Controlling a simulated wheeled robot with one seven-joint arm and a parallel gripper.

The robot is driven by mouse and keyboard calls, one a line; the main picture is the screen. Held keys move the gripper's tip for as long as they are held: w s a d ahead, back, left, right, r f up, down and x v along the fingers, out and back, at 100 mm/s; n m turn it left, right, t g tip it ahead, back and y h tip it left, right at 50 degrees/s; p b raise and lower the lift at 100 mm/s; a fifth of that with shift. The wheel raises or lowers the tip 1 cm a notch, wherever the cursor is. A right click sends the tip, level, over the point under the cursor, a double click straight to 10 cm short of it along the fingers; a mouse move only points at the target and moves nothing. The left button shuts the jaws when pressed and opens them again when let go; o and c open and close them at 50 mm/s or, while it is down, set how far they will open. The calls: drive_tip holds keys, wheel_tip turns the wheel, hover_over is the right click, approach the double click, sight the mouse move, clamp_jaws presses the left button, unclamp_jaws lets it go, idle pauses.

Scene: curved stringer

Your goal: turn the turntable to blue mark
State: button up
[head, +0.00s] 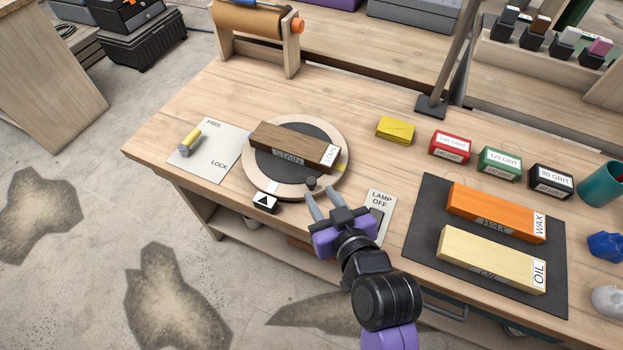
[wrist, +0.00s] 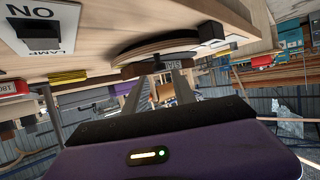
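The turntable (head: 280,190) is a round pale wooden disc with a dark top at the middle left of the bench. A dark wooden block marked STAIN (head: 290,144) lies across it. A dark knob (head: 311,184) stands on its near rim. A yellow mark shows on the right rim and a pale one at the front left; I see no blue mark. The wrist view shows the turntable (wrist: 165,45) upside down beyond the separated fingers.
A yellow-handled lever (head: 190,141) on a FREE/LOCK plate points towards FREE. A lamp switch plate (head: 380,204) is right of my gripper. A dark mat (head: 420,225) holds orange WAX and pale OIL blocks. Grit boxes and a yellow block stand behind.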

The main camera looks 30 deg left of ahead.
sight(313, 185)
drive_tip(key=shift+x, duration=3.6)
drive_tip(key=shift+r, duration=0.1)
clamp_jaws()
